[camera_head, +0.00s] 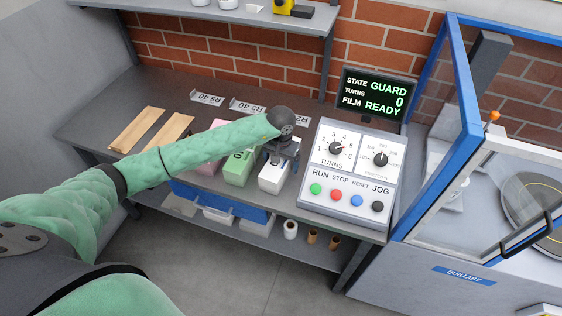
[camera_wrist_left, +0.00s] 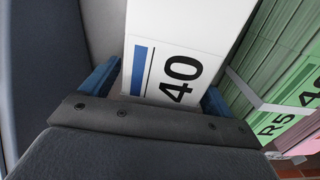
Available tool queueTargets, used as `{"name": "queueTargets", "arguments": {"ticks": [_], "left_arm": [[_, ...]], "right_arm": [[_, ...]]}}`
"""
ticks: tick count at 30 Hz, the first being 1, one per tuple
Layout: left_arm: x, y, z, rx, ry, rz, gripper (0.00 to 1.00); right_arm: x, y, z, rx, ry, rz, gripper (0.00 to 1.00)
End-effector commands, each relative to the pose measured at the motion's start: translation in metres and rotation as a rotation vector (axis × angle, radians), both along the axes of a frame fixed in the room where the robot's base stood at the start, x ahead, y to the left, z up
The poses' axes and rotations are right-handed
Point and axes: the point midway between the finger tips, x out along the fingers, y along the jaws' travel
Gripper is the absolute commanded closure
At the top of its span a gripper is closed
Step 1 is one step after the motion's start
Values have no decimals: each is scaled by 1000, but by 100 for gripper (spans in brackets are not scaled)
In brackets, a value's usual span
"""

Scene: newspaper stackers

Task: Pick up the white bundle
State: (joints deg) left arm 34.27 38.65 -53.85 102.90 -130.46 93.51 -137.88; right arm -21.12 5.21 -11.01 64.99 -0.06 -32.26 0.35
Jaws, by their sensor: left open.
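The white bundle (camera_head: 272,179) stands on the dark bench, just left of the control panel. My left gripper (camera_head: 283,160) is over its far part, pointing down, and hides some of it. In the left wrist view the white bundle (camera_wrist_left: 190,32) shows a blue stripe and a black "40". The blue fingertips of my open left gripper (camera_wrist_left: 160,92) appear on either side of the bundle's near end. I cannot tell whether they touch it. My right gripper is not in view.
A green bundle (camera_head: 238,167) stands close left of the white one, also in the left wrist view (camera_wrist_left: 285,60). A pink bundle (camera_head: 210,151) is further left. The control panel (camera_head: 352,172) is close right. Wooden boards (camera_head: 137,129) lie at left.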

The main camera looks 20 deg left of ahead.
Motion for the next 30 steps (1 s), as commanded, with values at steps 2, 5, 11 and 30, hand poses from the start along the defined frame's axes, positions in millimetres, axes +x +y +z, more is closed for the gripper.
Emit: {"name": "queueTargets", "arguments": {"ticks": [2, 5, 11, 30], "left_arm": [[0, 0, -1, 0, 0, 0, 13], [0, 0, 0, 0, 0, 0, 13], [0, 0, 0, 0, 0, 0, 46], [2, 0, 6, 0, -4, -1, 96]], "right_arm": [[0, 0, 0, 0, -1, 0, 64], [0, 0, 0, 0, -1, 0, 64], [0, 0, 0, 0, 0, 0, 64], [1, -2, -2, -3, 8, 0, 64]]}}
